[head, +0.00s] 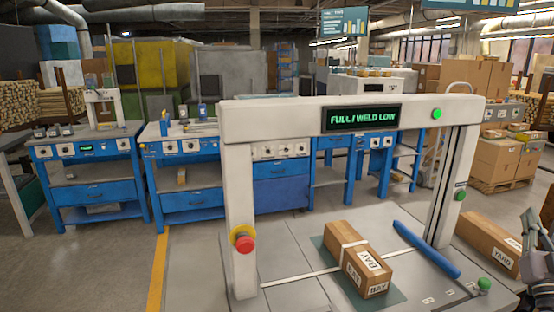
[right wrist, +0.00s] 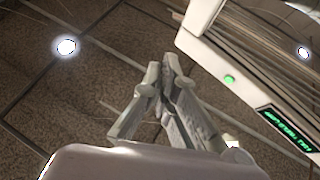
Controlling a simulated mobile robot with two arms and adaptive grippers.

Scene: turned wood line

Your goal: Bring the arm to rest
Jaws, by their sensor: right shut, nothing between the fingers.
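My right gripper (head: 535,245) shows only partly at the right edge of the head view. In the right wrist view my right gripper (right wrist: 163,75) has its fingers together, with nothing between them. My left gripper is not in view. A strapping machine (head: 270,120) with an arch stands in front of me, left of my right gripper. Its display (head: 362,118) reads "FULL / WELD LOW". A carton (head: 358,262) marked "BAY" lies under the arch with a pale band around it, apart from my gripper.
A carton marked "YARD" (head: 490,243) lies right of the arch, near my right gripper. A blue bar (head: 425,248) lies beside the BAY carton. A red button (head: 244,242) is on the left post. Blue workbenches (head: 95,190) stand behind; open floor lies at left.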

